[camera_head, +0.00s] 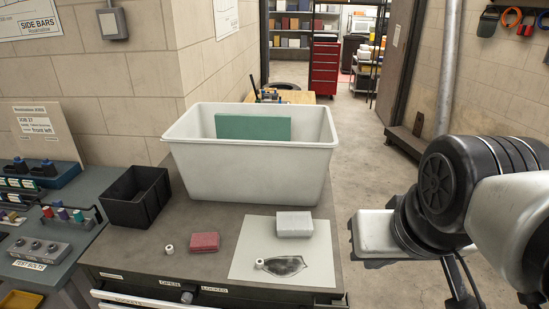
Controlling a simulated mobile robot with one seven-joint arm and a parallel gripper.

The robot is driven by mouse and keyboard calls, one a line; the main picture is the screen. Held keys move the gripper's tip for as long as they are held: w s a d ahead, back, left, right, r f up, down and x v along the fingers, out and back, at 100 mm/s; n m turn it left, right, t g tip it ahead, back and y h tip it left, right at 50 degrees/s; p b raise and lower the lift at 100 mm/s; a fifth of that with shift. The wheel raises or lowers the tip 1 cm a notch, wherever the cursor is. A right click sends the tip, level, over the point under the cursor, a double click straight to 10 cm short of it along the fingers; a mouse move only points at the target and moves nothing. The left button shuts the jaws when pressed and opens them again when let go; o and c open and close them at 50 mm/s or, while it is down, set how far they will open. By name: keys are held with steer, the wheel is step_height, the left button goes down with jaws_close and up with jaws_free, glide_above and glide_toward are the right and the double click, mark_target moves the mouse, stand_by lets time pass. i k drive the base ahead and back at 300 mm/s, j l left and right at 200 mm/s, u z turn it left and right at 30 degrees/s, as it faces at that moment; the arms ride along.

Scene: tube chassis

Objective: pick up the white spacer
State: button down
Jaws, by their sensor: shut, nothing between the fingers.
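Small white ring-like pieces show in the head view. One white spacer (169,249) stands on the dark bench top, left of a red block. A similar white piece (259,263) sits on the pale sheet beside a dark leaf-shaped patch. A larger white block (294,224) lies at the back of the sheet. Which of them the task means, I cannot tell for sure. My gripper (374,263) is at the right, beyond the bench's right edge, apart from all of them. It is shut and empty; its fingertips are hard to make out.
A large white bin (250,180) with a green panel (252,128) stands at the back of the bench. A black open box (137,196) is at its left. The red block (205,242) lies between spacer and sheet (245,243). A drawer (140,302) shows at the front.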

mark_target(260, 262)
steer(key=u, duration=0.75)
steer(key=i+j+z, duration=0.15)
steer(key=j+z, duration=0.7)
steer(key=j, duration=0.2)
